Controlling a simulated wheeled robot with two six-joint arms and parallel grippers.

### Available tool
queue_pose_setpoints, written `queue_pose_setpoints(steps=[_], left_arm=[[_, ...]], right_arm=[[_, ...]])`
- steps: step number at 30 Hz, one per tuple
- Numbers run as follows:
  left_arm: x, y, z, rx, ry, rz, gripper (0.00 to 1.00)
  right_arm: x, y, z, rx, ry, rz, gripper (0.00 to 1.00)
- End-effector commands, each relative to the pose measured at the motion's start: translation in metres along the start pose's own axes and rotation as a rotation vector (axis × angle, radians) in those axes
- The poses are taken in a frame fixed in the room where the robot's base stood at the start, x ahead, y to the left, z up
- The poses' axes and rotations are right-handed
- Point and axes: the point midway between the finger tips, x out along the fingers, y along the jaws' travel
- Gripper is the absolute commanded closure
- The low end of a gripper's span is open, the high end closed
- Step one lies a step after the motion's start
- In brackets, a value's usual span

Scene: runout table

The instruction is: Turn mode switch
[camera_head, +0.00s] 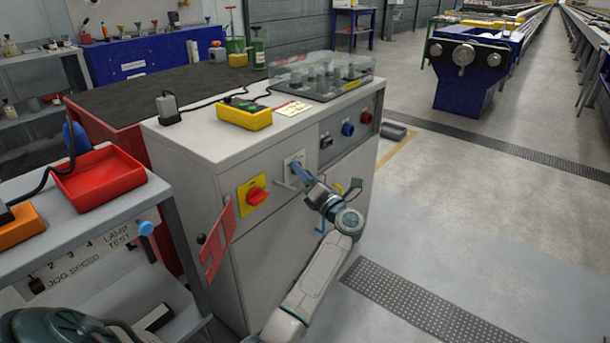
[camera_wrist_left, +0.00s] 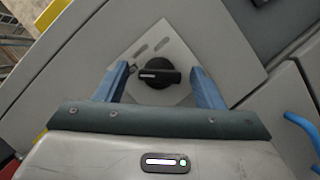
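The mode switch is a black rotary knob (camera_wrist_left: 158,73) with a white pointer line, on a light square plate with two slot-like marks. In the left wrist view the pointer points to the left of the picture. In the head view its plate (camera_head: 290,161) is on the front of the grey cabinet, with the knob mostly hidden by my fingers. My left gripper (camera_head: 301,172) is at the plate. Its blue fingers stand open on either side of the knob in the left wrist view (camera_wrist_left: 159,72), with gaps visible. My right gripper is not in view.
A red rotary switch on a yellow plate (camera_head: 254,195) is left of the mode switch. Blue (camera_head: 347,129) and red (camera_head: 366,118) knobs are to the right. A yellow control box (camera_head: 244,115) sits on top. A red flap (camera_head: 217,243) sticks out at the cabinet's left corner.

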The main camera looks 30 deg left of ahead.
Motion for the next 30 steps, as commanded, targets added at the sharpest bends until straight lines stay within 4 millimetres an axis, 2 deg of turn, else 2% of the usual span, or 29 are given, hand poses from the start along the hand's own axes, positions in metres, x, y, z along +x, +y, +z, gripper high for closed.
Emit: queue_pose_setpoints(steps=[7, 10, 14, 22, 27, 30], left_arm=[[-0.001, 0.000, 0.000, 0.000, 0.000, 0.000, 0.38], [-0.008, -0.001, -0.001, 0.001, 0.001, -0.002, 0.38], [-0.029, -0.001, -0.001, 0.000, 0.002, -0.004, 0.38], [-0.083, -0.001, -0.001, 0.000, 0.002, -0.004, 0.38], [-0.103, -0.001, -0.001, 0.000, 0.001, -0.001, 0.38], [-0.108, 0.000, 0.000, 0.000, 0.001, -0.001, 0.38]], right_arm=[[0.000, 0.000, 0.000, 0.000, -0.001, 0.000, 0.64], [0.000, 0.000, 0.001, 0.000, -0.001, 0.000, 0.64], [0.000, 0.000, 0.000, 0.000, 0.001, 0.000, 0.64], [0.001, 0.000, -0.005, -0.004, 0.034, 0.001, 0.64], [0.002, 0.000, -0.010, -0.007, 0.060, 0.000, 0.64], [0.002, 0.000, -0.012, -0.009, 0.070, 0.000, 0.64]])
